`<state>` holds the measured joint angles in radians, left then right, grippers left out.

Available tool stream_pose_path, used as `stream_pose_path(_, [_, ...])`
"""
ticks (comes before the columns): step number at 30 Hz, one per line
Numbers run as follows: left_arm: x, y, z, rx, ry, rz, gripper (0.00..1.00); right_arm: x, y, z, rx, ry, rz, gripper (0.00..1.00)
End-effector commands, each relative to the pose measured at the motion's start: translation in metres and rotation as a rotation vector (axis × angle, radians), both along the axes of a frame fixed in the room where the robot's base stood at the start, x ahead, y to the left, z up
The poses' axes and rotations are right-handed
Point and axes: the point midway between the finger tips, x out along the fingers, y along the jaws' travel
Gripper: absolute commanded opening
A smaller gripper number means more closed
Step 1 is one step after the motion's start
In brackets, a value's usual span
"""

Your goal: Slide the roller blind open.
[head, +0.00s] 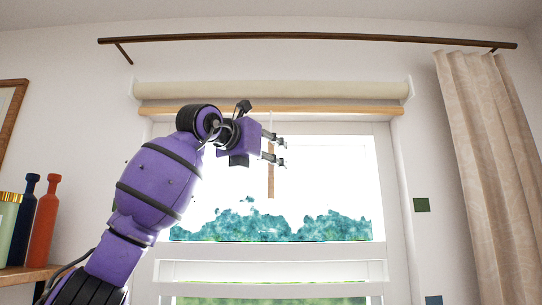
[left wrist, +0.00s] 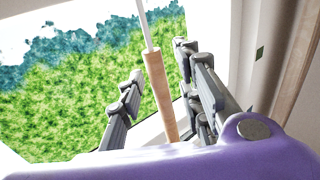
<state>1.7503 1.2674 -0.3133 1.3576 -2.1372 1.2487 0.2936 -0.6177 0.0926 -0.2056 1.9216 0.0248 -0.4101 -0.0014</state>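The roller blind's pale roll (head: 300,90) runs across the top of the window. Its wooden bottom bar (head: 330,109) sits close beneath the roll, and the glass below is uncovered. A wooden pull handle (head: 271,180) hangs on a thin white cord in front of the window; it also shows in the left wrist view (left wrist: 161,95). My left gripper (head: 281,152) is open at the handle's upper end. In the left wrist view its fingers (left wrist: 160,62) stand on either side of the handle, with gaps visible. My right gripper is out of view.
A beige curtain (head: 490,170) hangs at the right from a dark rod (head: 310,38). Bottles, including an orange one (head: 43,225), stand on a wooden shelf (head: 25,277) at the lower left, near my left arm. A picture frame (head: 10,115) hangs above.

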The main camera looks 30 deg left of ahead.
Motion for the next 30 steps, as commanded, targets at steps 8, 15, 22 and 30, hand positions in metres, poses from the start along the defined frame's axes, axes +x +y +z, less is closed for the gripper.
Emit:
stream_pose_path(8, [-0.046, 0.003, 0.001, 0.004, -0.003, 0.003, 0.33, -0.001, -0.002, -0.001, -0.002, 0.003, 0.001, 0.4])
stream_pose_path(15, [-0.094, 0.005, 0.001, 0.003, -0.002, 0.003, 0.33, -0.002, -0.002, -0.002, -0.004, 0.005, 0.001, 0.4])
stream_pose_path(22, [-0.117, 0.005, 0.001, 0.001, -0.002, 0.002, 0.33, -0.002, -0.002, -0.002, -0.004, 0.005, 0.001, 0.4])
stream_pose_path(30, [-0.119, 0.005, 0.0, 0.0, -0.001, 0.0, 0.33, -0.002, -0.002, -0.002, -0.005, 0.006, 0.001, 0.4])
